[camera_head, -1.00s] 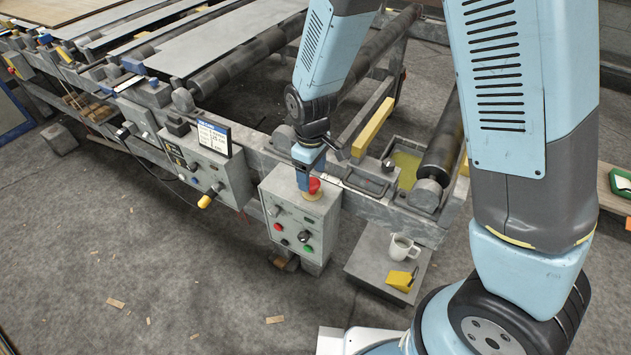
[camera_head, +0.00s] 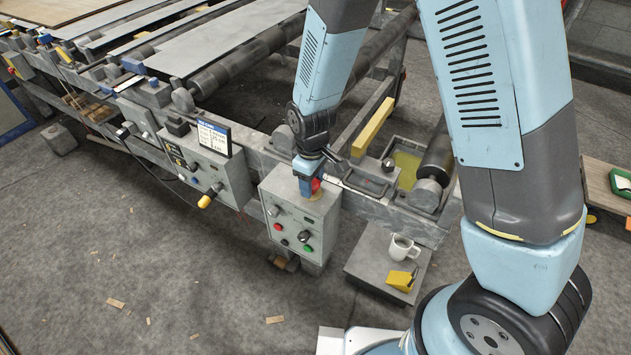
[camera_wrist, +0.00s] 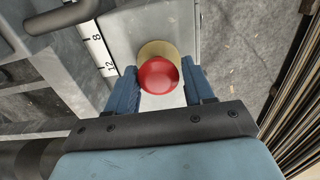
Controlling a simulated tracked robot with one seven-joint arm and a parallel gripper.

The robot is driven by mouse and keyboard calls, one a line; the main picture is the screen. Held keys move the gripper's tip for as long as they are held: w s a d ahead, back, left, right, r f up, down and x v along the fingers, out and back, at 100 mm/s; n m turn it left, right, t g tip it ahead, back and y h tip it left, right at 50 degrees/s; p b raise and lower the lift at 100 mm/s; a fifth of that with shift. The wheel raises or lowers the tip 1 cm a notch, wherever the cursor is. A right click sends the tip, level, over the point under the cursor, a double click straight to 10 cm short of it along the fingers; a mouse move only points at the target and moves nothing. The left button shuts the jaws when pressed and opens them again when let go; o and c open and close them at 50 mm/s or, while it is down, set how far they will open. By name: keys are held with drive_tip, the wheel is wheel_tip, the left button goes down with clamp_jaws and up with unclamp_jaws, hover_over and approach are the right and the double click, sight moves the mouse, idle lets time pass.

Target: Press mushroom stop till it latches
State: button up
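The red mushroom stop (camera_head: 316,186) stands on a yellow collar on top of the grey control box (camera_head: 290,232). My gripper (camera_head: 306,190) is down at the stop and hides part of it in the head view. In the wrist view the red cap (camera_wrist: 158,76) lies between my two blue fingers (camera_wrist: 160,82), with the yellow collar showing beyond it. The fingers are apart, one on each side of the cap; I cannot tell whether they touch it. Whether the stop is pressed in cannot be told.
A second grey panel with a small display (camera_head: 214,138) and a yellow-tipped lever (camera_head: 206,201) stands to the left. A white mug (camera_head: 401,247) and a yellow item (camera_head: 401,280) sit on a low platform to the right. Conveyor rollers (camera_head: 245,65) lie behind.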

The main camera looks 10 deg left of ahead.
drive_tip(key=shift+s, duration=0.1)
drive_tip(key=c, duration=0.6)
drive_tip(key=shift+f, duration=0.7)
drive_tip(key=o, duration=1.1)
drive_tip(key=shift+r, duration=0.1)
drive_tip(key=shift+r, duration=3.55)
